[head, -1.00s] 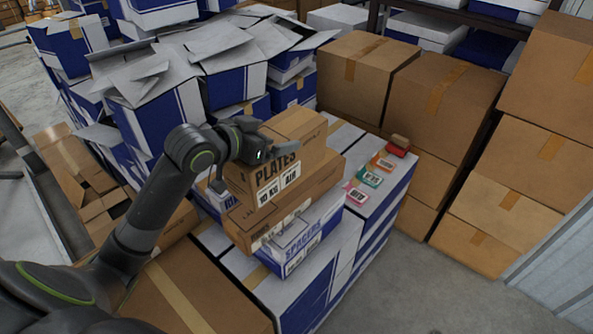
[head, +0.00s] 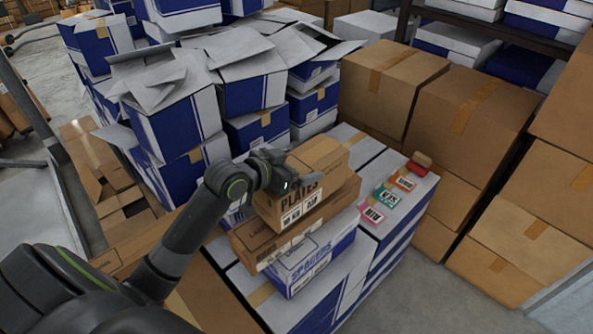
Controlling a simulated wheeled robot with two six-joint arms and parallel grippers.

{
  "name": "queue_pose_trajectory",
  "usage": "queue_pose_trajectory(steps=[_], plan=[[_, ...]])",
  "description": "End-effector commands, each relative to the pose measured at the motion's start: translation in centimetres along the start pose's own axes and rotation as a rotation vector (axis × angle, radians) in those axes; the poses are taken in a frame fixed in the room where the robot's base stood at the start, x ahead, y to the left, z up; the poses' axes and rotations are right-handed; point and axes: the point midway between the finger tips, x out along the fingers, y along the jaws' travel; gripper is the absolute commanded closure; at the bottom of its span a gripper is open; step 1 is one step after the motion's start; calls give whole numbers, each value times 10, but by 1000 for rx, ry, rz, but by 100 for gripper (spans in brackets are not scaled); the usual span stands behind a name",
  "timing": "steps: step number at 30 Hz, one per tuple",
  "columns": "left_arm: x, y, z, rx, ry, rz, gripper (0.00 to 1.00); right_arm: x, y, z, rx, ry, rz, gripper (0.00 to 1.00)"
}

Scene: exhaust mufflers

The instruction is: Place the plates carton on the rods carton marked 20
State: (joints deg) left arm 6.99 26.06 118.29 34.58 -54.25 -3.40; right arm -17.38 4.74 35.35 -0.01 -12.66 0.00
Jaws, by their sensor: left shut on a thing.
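The plates carton (head: 318,158) is a small brown box with PLATES printed on its front, in the middle of the head view. My left gripper (head: 283,186) comes from the left and is shut on it. The plates carton sits over a wider brown carton (head: 260,247), whose print is partly covered; I cannot tell whether the two touch. Below that is a white and blue carton marked SPACERS (head: 315,262). A white and blue carton (head: 231,217) shows partly behind my gripper, its print mostly hidden. I cannot read a 20 on any carton. My right gripper is not in view.
White and blue boxes (head: 268,292) form the surface under the stack. Coloured cards (head: 387,195) and a red item (head: 419,162) lie to its right. Open blue and white boxes (head: 170,115) rise behind my arm. Large brown boxes (head: 470,115) stand right, with bare floor before them.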

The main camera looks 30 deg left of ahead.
Motion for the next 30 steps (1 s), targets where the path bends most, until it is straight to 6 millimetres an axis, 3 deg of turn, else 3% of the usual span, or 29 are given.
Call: queue_pose_trajectory(steps=[6, 16, 17, 19, 30], plan=[[8, 1, 18, 0, 5, 1, 80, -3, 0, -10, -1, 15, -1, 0], [9, 1, 20, 2, 6, 1, 80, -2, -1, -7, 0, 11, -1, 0], [9, 0, 23, 0, -1, 0, 7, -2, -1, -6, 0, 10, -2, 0], [9, 0, 23, 0, -1, 0, 0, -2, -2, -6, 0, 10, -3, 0], [-1, 0, 20, 0, -2, 0, 0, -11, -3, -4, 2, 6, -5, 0]])
